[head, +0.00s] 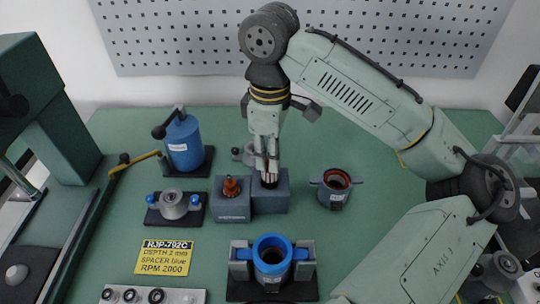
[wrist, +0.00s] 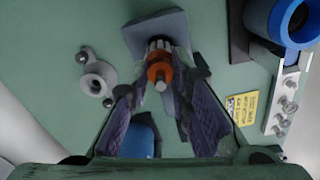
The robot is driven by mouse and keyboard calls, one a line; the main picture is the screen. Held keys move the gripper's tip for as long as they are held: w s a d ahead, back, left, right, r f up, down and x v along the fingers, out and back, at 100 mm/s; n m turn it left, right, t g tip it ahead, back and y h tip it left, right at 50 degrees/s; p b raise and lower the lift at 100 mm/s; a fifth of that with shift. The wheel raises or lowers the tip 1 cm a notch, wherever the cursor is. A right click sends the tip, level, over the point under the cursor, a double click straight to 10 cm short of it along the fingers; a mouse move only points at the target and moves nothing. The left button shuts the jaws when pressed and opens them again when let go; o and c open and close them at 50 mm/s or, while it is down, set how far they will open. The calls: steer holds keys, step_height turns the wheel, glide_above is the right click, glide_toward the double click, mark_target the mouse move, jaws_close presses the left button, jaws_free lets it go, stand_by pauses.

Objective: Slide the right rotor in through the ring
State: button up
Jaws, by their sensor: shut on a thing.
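The right rotor (head: 269,180) is at the right grey block, dark and mostly hidden by my fingers in the head view. In the wrist view the rotor (wrist: 159,70) shows an orange winding, a pale striped core and a shaft end toward the camera. My gripper (head: 267,168) points down over this block and is shut on the rotor; the gripper (wrist: 162,84) also shows in the wrist view. I cannot tell whether the rotor's lower end is in the block.
A copper-wound rotor (head: 231,187) stands in the left block (head: 233,208). A grey housing with a red lining (head: 334,190) is at right. A blue motor (head: 183,143), a small mount (head: 173,204), a yellow label (head: 165,257) and a spacer tray (head: 175,297) lie left.

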steer(key=shift+r, duration=2)
